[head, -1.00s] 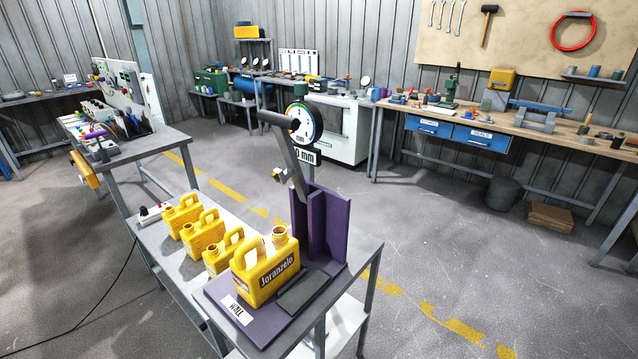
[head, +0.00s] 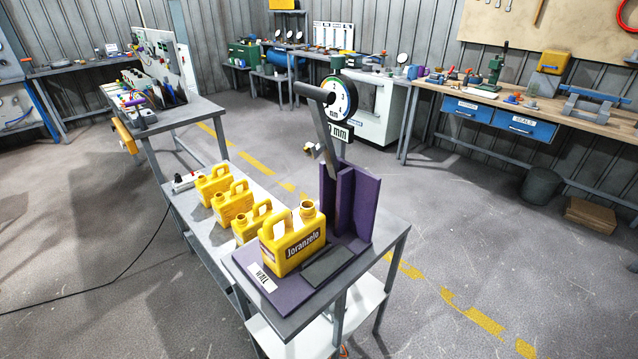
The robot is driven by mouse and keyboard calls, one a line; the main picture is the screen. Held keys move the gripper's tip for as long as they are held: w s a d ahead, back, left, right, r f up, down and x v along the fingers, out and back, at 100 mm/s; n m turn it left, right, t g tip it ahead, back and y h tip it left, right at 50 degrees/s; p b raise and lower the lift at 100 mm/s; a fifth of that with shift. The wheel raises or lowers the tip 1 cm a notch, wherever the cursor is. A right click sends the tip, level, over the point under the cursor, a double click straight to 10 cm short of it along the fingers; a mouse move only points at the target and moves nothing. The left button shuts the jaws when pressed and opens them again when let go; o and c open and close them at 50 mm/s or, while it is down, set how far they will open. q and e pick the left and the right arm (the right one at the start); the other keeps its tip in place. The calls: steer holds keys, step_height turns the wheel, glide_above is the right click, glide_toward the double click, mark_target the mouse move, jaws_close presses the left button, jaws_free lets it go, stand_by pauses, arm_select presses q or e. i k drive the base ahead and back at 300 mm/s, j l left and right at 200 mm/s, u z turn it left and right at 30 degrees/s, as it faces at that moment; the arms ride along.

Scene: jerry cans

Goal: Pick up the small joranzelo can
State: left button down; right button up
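Several yellow jerry cans stand upright in a row on a narrow metal table. The nearest can (head: 290,248) is the largest and bears the label "Joranzelo". It stands on a purple fixture base (head: 262,284) marked "WALL". Behind it are three smaller yellow cans: one close behind (head: 251,224), one further back (head: 232,203), and the farthest (head: 213,185). Any labels on these smaller cans are too small or turned away to read. Neither of my grippers is in view.
A gauge (head: 341,97) on a lever stands above the purple upright (head: 358,205). A power strip (head: 186,181) lies at the table's far end, its cable trailing left across the floor. Another bench (head: 180,113) stands at far left. The floor right of the table is open.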

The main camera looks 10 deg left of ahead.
mark_target(288, 238)
steer(key=k+z, duration=0.25)
steer(key=z, duration=0.15)
steer(key=k+z, duration=0.35)
steer(key=i, duration=0.1)
